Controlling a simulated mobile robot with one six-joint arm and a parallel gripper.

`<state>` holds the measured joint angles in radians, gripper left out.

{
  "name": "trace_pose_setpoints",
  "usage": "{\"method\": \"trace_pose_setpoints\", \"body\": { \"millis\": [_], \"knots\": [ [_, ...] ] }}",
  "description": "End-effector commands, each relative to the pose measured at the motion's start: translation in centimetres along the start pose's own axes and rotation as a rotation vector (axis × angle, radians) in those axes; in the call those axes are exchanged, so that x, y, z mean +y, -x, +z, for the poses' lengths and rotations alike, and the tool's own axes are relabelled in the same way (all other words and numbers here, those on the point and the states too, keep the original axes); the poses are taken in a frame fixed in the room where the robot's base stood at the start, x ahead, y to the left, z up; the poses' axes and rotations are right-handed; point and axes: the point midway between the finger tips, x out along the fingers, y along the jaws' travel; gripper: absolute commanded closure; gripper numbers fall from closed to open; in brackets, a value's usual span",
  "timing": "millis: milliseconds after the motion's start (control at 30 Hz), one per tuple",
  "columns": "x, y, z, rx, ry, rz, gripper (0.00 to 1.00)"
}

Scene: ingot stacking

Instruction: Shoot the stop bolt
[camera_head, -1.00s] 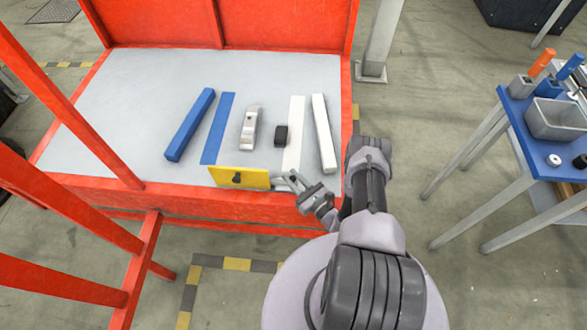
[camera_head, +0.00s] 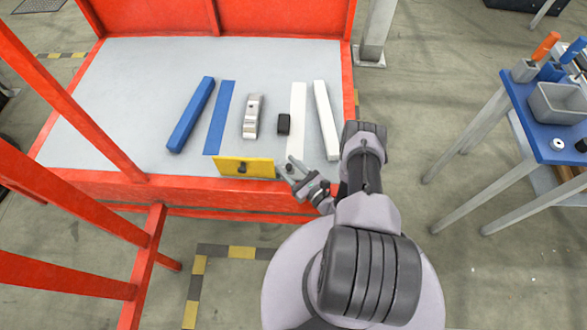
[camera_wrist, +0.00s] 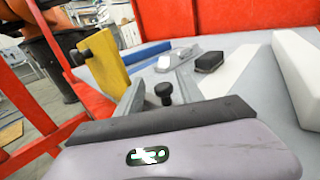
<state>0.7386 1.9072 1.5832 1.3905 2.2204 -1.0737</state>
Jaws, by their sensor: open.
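A small black knob on a stem, apparently the stop bolt (camera_wrist: 163,92), stands between the two fingers of my gripper in the wrist view, with a visible gap to each finger. My gripper (camera_head: 285,165) is open at the front edge of the table, just right of a yellow plate. In the head view the knob is a small dark spot (camera_head: 289,167) between the fingers. The yellow plate (camera_head: 262,169) stands upright on the front edge and carries its own black knob (camera_head: 242,168). It also shows at left in the wrist view (camera_wrist: 107,65). The bolt's lower end is hidden.
On the grey table (camera_head: 120,100) lie a blue bar (camera_head: 191,115), a blue strip (camera_head: 219,117), a silver piece (camera_head: 252,116), a black block (camera_head: 284,124), a white strip (camera_head: 296,120) and a white bar (camera_head: 326,120). Red frame posts (camera_head: 70,100) stand at left.

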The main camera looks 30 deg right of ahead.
Motion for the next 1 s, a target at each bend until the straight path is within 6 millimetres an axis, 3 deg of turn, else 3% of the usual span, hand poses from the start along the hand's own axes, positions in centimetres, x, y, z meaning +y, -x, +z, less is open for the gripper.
{"method": "trace_pose_setpoints", "body": {
  "millis": [167,400,600,767,1000],
  "knots": [
    [-0.2,3.0,0.3,0.001,-0.003,-0.008,0.55],
    [-0.3,10.3,0.3,0.0,-0.002,-0.012,0.55],
    [-0.1,15.2,0.2,-0.001,-0.001,-0.006,0.55],
    [0.0,17.0,0.1,0.0,0.0,-0.002,0.55],
    [0.1,17.2,0.0,0.0,0.0,0.002,0.55]
  ]
}}
